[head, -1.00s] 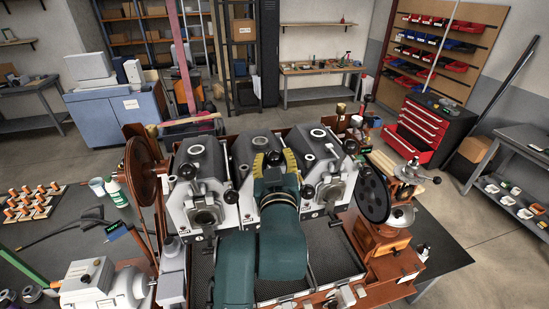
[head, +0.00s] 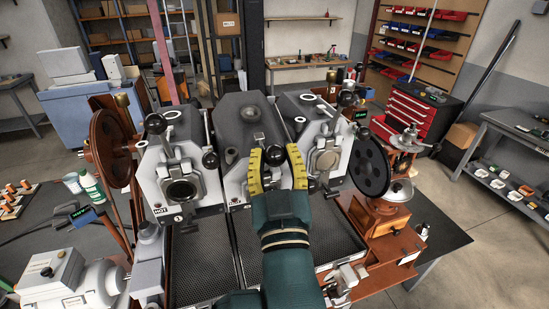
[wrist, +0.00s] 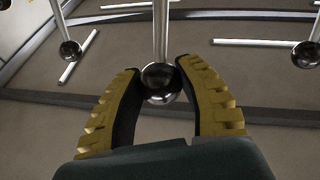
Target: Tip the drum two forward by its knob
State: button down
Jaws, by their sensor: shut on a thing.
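The roaster has three grey and white drum units side by side. The middle one, drum two (head: 252,122), stands between the left drum (head: 178,150) and the right drum (head: 318,122). My gripper (head: 273,158) is in front of drum two, its yellow fingers hiding much of the drum's front. In the wrist view, my gripper (wrist: 160,88) is shut on a dark, shiny ball knob (wrist: 161,78) at the end of a silver rod. The fingertips touch the ball from both sides. My arm hides the area below the gripper.
Other ball knobs (wrist: 70,50) stand on rods to either side. A brown wheel (head: 114,150) is at the left and a black wheel (head: 369,168) at the right. Perforated trays (head: 204,258) lie below the drums. A wooden grinder (head: 383,235) stands at the right.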

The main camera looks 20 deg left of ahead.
jog(key=s+d+f+t+b, duration=0.2)
jog(key=s+d+f+b, duration=0.1)
jog(key=b, duration=0.4)
jog(key=shift+s+f+m+y, duration=0.3)
jog(key=shift+s+f+m, duration=0.1)
jog(key=shift+s+f, duration=0.2)
jog(key=shift+w, duration=0.1)
jog(key=c, duration=0.6)
grip_release()
jog(key=shift+d+f, duration=0.15)
jog(key=v, duration=1.2)
